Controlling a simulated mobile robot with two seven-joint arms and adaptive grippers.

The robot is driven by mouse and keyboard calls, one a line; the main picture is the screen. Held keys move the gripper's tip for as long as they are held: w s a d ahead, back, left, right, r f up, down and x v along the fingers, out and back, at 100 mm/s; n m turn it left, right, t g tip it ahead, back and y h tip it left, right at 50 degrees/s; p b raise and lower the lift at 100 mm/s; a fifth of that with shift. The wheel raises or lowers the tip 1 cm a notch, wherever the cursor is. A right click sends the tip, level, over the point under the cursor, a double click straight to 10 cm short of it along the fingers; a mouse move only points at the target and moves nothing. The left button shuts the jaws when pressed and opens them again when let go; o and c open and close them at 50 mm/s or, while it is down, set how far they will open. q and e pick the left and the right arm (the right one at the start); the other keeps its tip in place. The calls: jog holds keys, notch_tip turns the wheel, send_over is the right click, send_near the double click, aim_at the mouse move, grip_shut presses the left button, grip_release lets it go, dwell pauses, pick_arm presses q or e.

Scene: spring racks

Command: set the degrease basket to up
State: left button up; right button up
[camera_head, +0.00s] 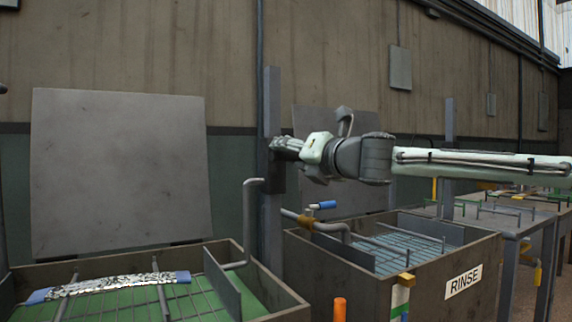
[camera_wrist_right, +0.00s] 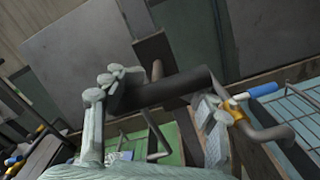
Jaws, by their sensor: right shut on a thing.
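The left tank (camera_head: 285,300), with green inside, holds a wire basket (camera_head: 165,300); no degrease label is readable. A silvery mesh strip (camera_head: 110,285) with blue ends lies across it. A bent grey rod (camera_head: 248,225) rises from the basket side beside a dark upright post (camera_head: 270,215). My right gripper (camera_head: 288,148) is at this post, above the tanks. In the right wrist view its pale fingers (camera_wrist_right: 160,98) are shut on a dark round grip (camera_wrist_right: 180,85). The grip is hidden behind the fingers in the head view. My left gripper is not clearly visible.
The RINSE tank (camera_head: 440,290) stands to the right, with blue inside, a bent pipe (camera_head: 325,228) and a blue-tipped handle (camera_head: 323,205). A large grey panel (camera_head: 120,170) stands behind the left tank. An orange-topped post (camera_head: 340,308) is in front.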

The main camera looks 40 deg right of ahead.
jog(key=shift+d+r, duration=0.1)
jog(key=shift+r, duration=0.35)
jog(key=o, duration=1.8)
jog(key=shift+c, duration=0.2)
jog(key=shift+s+f, duration=0.1)
jog(key=shift+s, duration=0.05)
jog(key=v, duration=1.1)
jog(key=shift+s+a, duration=0.25)
jog(key=shift+s, duration=0.1)
jog(key=shift+f, duration=0.1)
